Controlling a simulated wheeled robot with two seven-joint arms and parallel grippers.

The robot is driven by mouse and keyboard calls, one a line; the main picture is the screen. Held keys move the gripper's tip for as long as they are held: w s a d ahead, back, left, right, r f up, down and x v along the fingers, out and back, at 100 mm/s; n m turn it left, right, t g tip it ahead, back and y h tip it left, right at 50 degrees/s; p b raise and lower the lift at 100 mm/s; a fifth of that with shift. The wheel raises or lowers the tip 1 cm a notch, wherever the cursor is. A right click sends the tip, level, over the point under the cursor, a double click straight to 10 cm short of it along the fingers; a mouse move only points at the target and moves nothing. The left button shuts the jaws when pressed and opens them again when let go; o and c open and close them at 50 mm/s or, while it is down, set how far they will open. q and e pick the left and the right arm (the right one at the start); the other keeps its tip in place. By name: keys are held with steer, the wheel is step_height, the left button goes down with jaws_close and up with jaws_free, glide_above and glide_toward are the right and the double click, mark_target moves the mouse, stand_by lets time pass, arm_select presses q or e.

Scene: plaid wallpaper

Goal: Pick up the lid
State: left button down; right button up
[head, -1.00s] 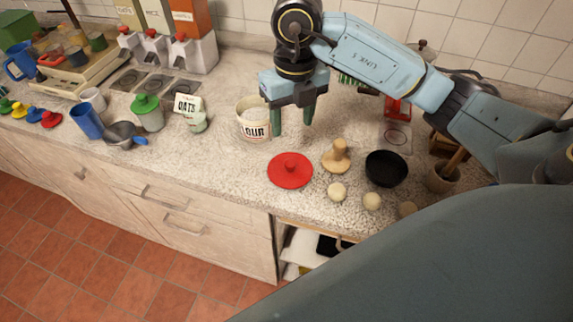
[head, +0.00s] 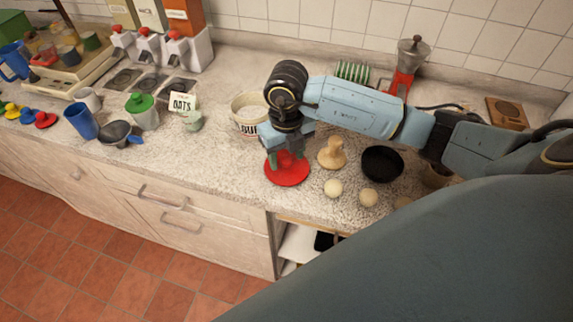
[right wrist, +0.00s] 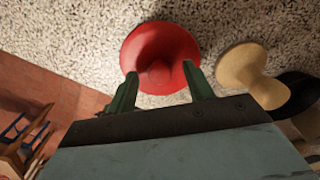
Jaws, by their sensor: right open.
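A round red lid (head: 287,174) with a raised knob lies flat on the speckled counter in the head view. My right gripper (head: 287,160) is directly above it, pointing down, its fingertips close to the knob. In the right wrist view the red lid (right wrist: 160,50) lies ahead, with its knob between the two green fingers of the open right gripper (right wrist: 160,88). I cannot tell whether the fingers touch the lid. My left gripper is not in view.
A wooden tool (head: 332,152) and a black bowl (head: 382,164) stand right of the lid. Pale balls (head: 333,188) lie in front of them.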

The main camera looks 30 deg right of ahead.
steer(key=shift+f, duration=0.15)
steer(key=c, duration=1.1)
steer(key=shift+o, duration=0.2)
